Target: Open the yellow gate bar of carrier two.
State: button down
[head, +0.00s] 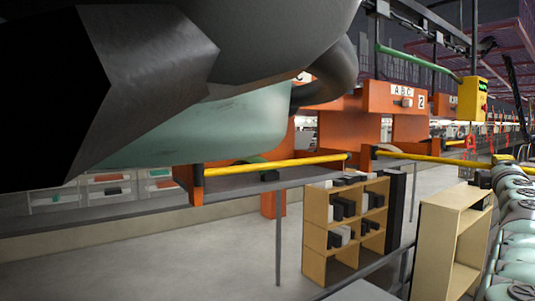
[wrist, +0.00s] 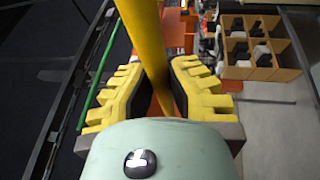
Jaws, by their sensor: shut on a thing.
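In the wrist view a yellow gate bar (wrist: 146,38) runs from the top edge down between the yellow-padded fingers of my gripper (wrist: 160,88). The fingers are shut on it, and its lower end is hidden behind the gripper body. In the head view one yellow bar (head: 275,164) spans from an orange post at left to a dark tip. Another yellow bar (head: 450,159) runs right from an orange post, below and right of the orange carrier panel (head: 380,98) marked "A B C" and "2".
A second wooden shelf (head: 447,235) stands nearer at right. A yellow control box (head: 472,99) hangs at upper right. Grey floor (head: 240,252) is open at lower left.

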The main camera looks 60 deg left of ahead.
jog(key=shift+a, duration=0.15)
jog(key=c, duration=0.9)
grip_release()
